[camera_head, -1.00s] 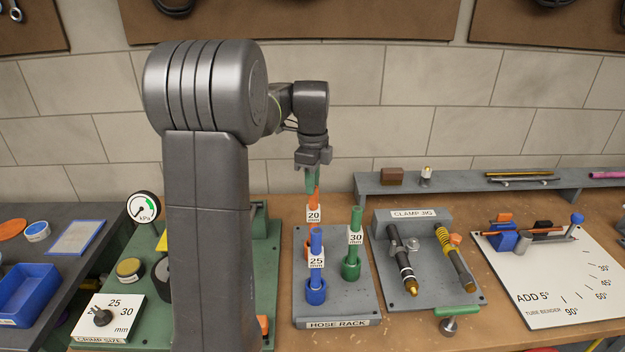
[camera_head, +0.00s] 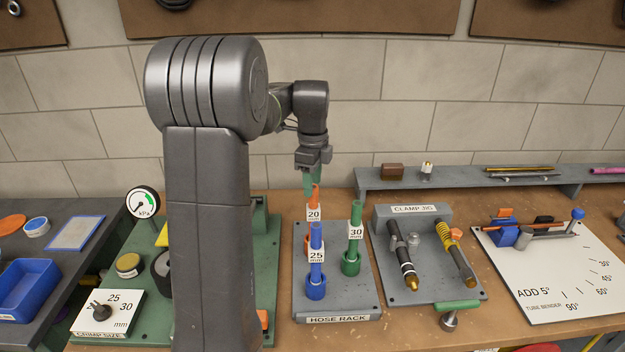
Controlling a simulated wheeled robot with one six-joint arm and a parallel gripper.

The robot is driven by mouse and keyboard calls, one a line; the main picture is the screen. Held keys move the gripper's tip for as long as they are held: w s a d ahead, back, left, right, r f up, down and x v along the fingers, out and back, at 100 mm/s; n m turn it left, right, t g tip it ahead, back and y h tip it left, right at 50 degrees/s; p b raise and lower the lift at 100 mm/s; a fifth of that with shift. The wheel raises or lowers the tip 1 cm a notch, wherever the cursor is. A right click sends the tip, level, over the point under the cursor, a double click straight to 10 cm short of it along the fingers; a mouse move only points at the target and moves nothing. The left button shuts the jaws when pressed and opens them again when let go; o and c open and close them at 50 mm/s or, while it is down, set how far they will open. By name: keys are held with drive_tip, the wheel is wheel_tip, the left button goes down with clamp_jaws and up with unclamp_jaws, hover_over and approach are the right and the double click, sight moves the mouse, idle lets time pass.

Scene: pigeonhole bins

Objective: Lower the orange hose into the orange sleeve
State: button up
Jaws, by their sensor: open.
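The orange hose (camera_head: 315,194), with a white 20 mm tag, stands roughly upright at the back of the grey hose rack (camera_head: 360,291). A small part of the orange sleeve (camera_head: 305,243) shows low behind the blue hose. The blue hose hides the orange hose's lower part, so I cannot tell how deep it sits in the sleeve. My gripper (camera_head: 311,183) points down at the top of the orange hose. Its green fingers are open, with the hose top at or just below the fingertips.
A blue hose (camera_head: 316,240) tagged 25 mm in its blue sleeve stands in front. A green hose (camera_head: 355,217) tagged 30 mm in a green sleeve stands to the right. The clamp jig (camera_head: 421,232) is further right. A low grey shelf (camera_head: 459,184) runs behind.

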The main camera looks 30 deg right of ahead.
wheel_tip(320, 180, up, 5)
drive_tip(key=p, duration=0.4)
drive_tip(key=shift+r+p, duration=0.1)
drive_tip(key=shift+p, duration=0.2)
wheel_tip(320, 180, up, 14)
drive_tip(key=b, duration=0.1)
idle(0.3)
drive_tip(key=shift+f, duration=0.25)
wheel_tip(320, 180, down, 16)
drive_tip(key=shift+r+b, duration=0.2)
drive_tip(key=shift+b, duration=0.25)
drive_tip(key=shift+f+b, duration=0.8)
drive_tip(key=shift+f, duration=0.15)
drive_tip(key=shift+a, duration=0.1)
